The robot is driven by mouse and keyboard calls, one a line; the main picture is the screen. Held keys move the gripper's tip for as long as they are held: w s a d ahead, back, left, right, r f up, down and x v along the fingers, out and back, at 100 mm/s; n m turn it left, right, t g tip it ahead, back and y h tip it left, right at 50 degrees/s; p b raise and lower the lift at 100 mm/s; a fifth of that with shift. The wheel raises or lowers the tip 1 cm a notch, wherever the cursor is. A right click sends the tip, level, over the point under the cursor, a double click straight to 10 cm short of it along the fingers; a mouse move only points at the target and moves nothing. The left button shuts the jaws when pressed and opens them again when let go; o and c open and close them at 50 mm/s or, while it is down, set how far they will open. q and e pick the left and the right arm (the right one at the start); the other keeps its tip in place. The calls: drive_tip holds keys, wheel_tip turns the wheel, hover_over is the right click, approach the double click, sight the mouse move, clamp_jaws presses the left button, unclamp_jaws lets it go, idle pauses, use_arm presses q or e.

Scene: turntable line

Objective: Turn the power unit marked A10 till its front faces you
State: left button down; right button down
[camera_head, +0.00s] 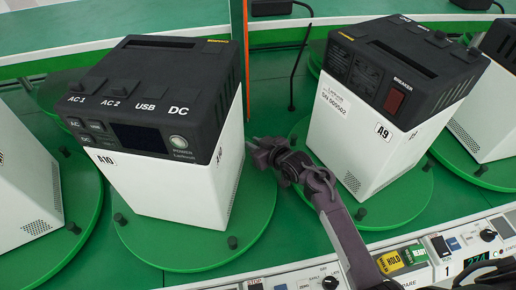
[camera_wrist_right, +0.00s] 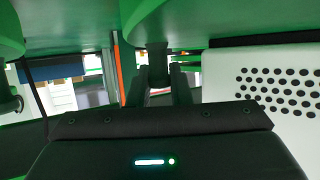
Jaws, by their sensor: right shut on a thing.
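The power unit A10 (camera_head: 160,185) is a white box with a black top, standing on a round green turntable (camera_head: 165,257). Its front, with a dark screen, POWER button and A10 label, faces roughly toward me, turned a little. A vented white side (camera_wrist_right: 275,95) shows in the right wrist view, probably A10's. My right gripper (camera_head: 266,153) is at the turntable's right edge, beside the unit. In the right wrist view it is shut on a black peg (camera_wrist_right: 157,65) of the turntable. My left gripper is not in view.
Unit A9 (camera_head: 345,140) stands on its own turntable (camera_head: 405,210) close to the right of my gripper. Another white unit (camera_head: 25,175) is at the left. An orange post (camera_head: 291,60) stands behind the gap. A control panel (camera_head: 420,262) runs along the front.

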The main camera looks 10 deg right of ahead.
drive_tip(key=c, duration=1.6)
unclamp_jaws()
drive_tip(key=shift+s, duration=0.15)
drive_tip(key=shift+d, duration=0.1)
drive_tip(key=shift+v, duration=3.95)
